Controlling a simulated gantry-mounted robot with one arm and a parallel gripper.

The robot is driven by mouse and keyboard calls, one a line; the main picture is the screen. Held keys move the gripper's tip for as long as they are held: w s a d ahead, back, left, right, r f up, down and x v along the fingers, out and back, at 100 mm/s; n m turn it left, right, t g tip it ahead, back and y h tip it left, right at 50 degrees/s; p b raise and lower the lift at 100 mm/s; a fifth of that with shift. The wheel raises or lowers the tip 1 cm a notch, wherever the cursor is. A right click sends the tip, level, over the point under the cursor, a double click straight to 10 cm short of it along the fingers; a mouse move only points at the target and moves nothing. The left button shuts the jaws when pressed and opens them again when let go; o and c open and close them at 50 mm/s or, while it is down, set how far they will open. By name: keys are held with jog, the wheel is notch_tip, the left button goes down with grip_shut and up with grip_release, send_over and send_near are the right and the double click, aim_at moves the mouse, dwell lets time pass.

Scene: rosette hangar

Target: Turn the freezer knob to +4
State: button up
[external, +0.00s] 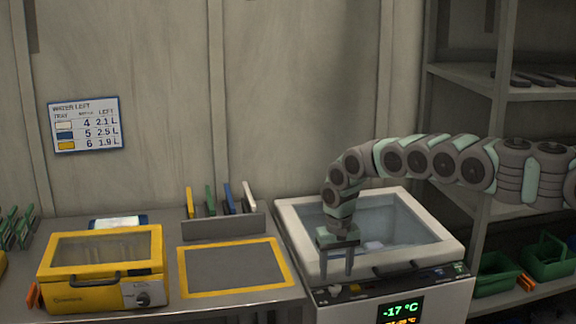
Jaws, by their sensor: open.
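The freezer (455,252) is a white chest with a glass lid, at the right of the bench. The lid is shut. Its front display (401,311) reads -17 °C in green, with a smaller orange line below that is partly cut off. A dark control strip (400,284) runs along its front top edge. My gripper (337,274) is open and points down over the strip's left end, with nothing seen between its fingers. Small pale shapes show just below the fingertips; I cannot tell whether one is the knob, or read any setting. Contact is unclear.
A yellow box (75,296) with a window, handle and its own dial (143,298) stands at the left. A yellow-bordered grey mat (232,268) lies empty between. A water chart (86,125) hangs on the wall. Green bins (496,276) stand on the right shelves.

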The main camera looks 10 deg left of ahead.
aim_at(335, 287)
notch_tip(335, 287, down, 4)
jog(key=shift+w+b, duration=0.1)
jog(key=shift+b, duration=0.3)
jog(key=shift+f, duration=0.3)
jog(key=shift+c, duration=0.3)
grip_shut()
